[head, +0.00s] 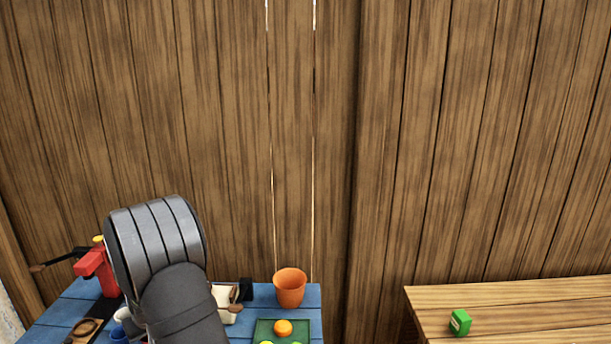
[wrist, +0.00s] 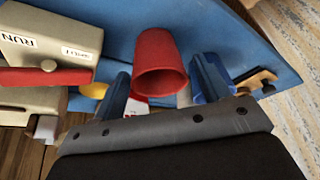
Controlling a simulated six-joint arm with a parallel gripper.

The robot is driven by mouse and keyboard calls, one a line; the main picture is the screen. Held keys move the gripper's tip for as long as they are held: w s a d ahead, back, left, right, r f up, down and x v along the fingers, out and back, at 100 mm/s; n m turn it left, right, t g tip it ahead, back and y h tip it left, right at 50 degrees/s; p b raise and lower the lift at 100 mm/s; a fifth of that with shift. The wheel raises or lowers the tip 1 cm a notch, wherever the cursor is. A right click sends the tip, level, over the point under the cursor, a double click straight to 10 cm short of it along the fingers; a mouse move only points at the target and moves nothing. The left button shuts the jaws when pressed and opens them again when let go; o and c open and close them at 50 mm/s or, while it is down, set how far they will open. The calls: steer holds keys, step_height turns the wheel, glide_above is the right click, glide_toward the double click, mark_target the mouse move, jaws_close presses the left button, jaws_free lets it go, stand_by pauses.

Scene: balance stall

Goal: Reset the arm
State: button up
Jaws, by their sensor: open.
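My arm (head: 178,285) rises in front of the blue table in the head view, and its end is hidden there. In the wrist view my gripper (wrist: 160,86) shows at the lower middle, with its fingers apart. A red cup (wrist: 161,62) appears beyond and between the fingers. I see nothing held, and I cannot tell whether the cup touches a finger.
The blue table (head: 58,318) bears a red device (head: 98,268), an orange cup (head: 290,286) and a green tray (head: 305,328) with an orange ball (head: 283,327). A beige machine marked RUN (wrist: 55,40) is close by on the left.

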steer(key=v, duration=1)
steer(key=x, duration=1.1)
steer(key=shift+f, duration=0.2)
step_height(320, 180, up, 4)
steer(key=shift+r, duration=0.2)
steer(key=w+d+r, duration=0.2)
steer(key=d+r, duration=1)
steer(key=w+d+m+h, duration=0.1)
steer(key=w+d+m, duration=0.2)
steer(key=d, duration=1.3)
steer(key=w+d+m+t+h, duration=0.1)
steer(key=w+d+m, duration=0.3)
steer(key=d, duration=1.2)
steer(key=shift+w+f+m+h, duration=0.2)
steer(key=shift+w+m+h, duration=0.1)
steer(key=shift+w, duration=0.6)
